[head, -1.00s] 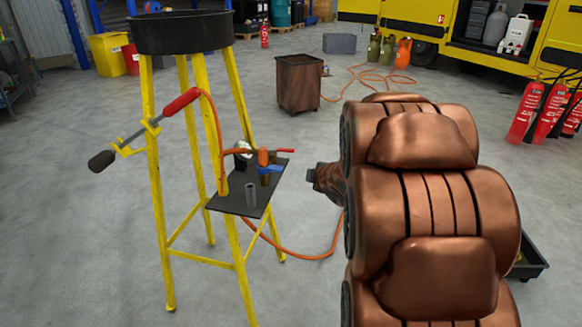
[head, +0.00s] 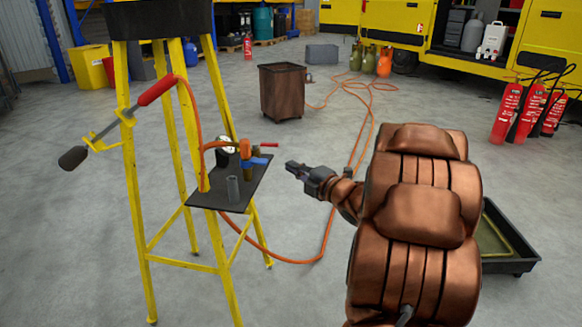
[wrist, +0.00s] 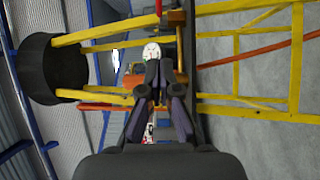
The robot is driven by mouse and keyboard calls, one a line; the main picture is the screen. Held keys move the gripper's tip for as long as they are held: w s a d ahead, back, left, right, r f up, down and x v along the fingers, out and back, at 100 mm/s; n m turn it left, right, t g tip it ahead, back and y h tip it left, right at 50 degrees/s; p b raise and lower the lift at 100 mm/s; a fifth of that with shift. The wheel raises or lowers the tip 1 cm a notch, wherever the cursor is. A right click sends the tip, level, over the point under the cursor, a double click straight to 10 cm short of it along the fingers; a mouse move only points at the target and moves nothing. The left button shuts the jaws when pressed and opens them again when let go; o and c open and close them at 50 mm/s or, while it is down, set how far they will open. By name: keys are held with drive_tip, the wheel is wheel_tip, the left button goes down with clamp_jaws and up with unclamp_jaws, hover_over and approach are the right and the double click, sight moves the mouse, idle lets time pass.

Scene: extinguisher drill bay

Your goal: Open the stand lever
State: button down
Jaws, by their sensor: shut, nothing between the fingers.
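The yellow stand (head: 135,190) carries a small dark shelf (head: 215,200). On the shelf are an orange valve body with a blue lever (head: 258,161) and a thin red lever (head: 264,145) pointing right. I cannot tell which is the stand lever. A round white gauge (head: 226,144) sits behind them; it also shows in the wrist view (wrist: 152,51). My gripper (head: 290,166) is shut and empty, right of the shelf and apart from the levers. In the wrist view my fingers (wrist: 159,70) point towards the gauge and hide part of the valve.
A red-handled nozzle (head: 155,91) hangs on the stand's left side. An orange hose (head: 290,261) loops over the floor. A brown bin (head: 282,90) stands behind, a black tray (head: 510,263) and red extinguishers (head: 530,113) at right.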

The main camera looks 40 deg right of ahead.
drive_tip(key=b, duration=0.3)
approach(267, 146)
drive_tip(key=w+a, duration=0.2)
drive_tip(key=w, duration=0.2)
drive_tip(key=shift+w+d, duration=0.7)
drive_tip(key=shift+w, duration=0.35)
drive_tip(key=shift+p, duration=0.3)
